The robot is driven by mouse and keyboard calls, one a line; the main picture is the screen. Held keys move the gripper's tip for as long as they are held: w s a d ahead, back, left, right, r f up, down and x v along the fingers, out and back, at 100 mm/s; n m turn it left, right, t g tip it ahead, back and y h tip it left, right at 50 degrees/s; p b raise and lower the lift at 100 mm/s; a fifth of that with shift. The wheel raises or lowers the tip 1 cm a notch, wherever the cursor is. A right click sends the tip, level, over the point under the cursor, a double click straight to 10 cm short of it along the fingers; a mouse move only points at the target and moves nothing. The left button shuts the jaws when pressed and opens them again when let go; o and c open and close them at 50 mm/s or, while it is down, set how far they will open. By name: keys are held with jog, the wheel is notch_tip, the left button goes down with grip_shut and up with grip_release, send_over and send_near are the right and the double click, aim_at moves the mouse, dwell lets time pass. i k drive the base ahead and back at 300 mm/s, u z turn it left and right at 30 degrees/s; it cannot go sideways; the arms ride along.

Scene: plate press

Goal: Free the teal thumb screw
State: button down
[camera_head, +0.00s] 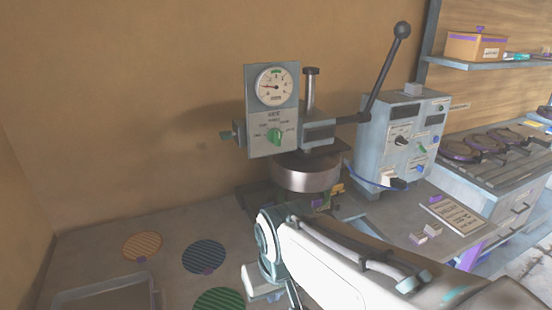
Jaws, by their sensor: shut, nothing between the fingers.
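The press stands against the back wall, with a grey front panel (254,152) that carries a round gauge and a green selector knob (274,137). A small teal thumb screw (226,135) sticks out from the left side of this panel. My gripper (262,284) is low in the picture, in front of and below the press, well apart from the screw. It is shut and empty. My white arm comes in from the lower right, and the fingertips do not show clearly.
A long black-knobbed lever (389,70) rises right of the press, beside a grey control box (396,130). Round orange (142,246), blue (204,257) and green (219,300) plates lie on the bench, near a tray (105,290). The space left of the screw is clear.

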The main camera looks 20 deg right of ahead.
aim_at(224, 136)
jog(key=z, duration=2.1)
jog(key=k, duration=0.95)
jog(key=u, duration=1.45)
jog(key=i, duration=0.5)
jog(key=u, duration=0.05)
